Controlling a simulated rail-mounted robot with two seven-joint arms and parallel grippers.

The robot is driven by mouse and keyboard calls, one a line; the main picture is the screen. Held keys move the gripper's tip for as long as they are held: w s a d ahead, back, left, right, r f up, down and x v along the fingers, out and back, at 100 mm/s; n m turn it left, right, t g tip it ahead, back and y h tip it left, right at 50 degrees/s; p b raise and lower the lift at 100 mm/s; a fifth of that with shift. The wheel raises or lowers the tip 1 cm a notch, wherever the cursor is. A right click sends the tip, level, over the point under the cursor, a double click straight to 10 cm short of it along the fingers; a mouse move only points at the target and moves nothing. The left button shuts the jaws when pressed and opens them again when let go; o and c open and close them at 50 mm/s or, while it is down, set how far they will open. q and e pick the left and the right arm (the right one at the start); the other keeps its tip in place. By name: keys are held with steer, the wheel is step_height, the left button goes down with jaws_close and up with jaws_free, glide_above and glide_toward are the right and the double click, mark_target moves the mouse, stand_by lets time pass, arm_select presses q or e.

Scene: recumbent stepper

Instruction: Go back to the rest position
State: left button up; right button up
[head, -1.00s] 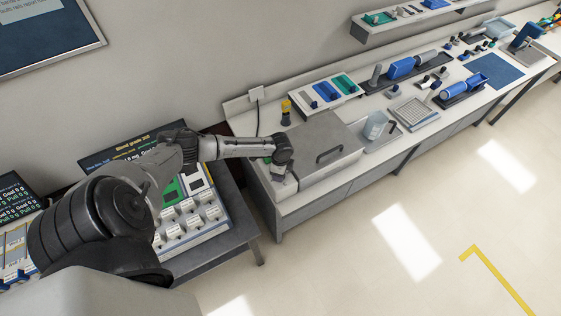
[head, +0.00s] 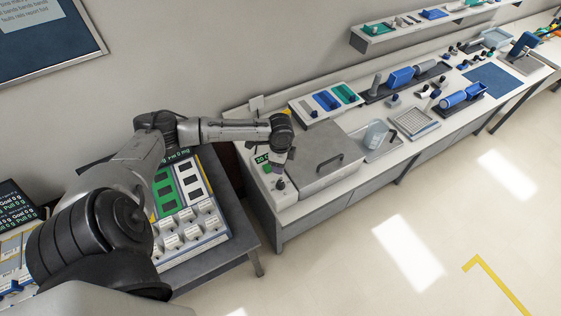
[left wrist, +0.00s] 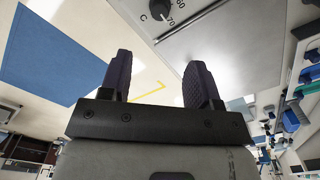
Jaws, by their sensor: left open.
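My left arm reaches in from the left in the head view, and its gripper (head: 277,158) is over the control end of a grey lidded bath (head: 318,152). In the left wrist view my left gripper (left wrist: 161,70) has its two dark fingers apart with nothing between them. A black dial (left wrist: 157,9) with temperature marks on a pale panel shows past the fingers there. The dial also shows in the head view (head: 280,184), below the gripper and apart from it. A small green display (head: 262,159) is beside the gripper. My right gripper is out of view.
A grey stand with a panel of white bins (head: 196,228) is below my left arm. The long bench holds a clear jug (head: 376,133), a wire rack tray (head: 414,120) and blue tools (head: 453,99). The floor (head: 350,265) in front is clear.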

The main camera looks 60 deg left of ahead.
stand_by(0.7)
arm_select(q)
steer(key=w+d+r+n+t+y, duration=0.2)
steer(key=w+d+r+t+y, duration=0.2)
steer(key=r, duration=0.4)
steer(key=s+d+r+t+p, duration=0.1)
steer(key=s+d+r+t, duration=0.2)
steer(key=d, duration=0.8)
steer(key=s+d+f+n+g+h+p, duration=0.1)
steer(key=s+d, duration=0.4)
steer(key=s, duration=0.5)
steer(key=s+d+f+n+g+h+p, duration=0.2)
steer(key=s+d, duration=0.4)
steer(key=s, duration=0.4)
step_height(320, 180, down, 2)
steer(key=shift+s+d+f+n+h+p, duration=0.15)
steer(key=shift+s+f+n+h+p, duration=0.3)
steer(key=shift+n, duration=0.65)
steer(key=shift+w+r, duration=0.1)
steer(key=shift+r, duration=0.1)
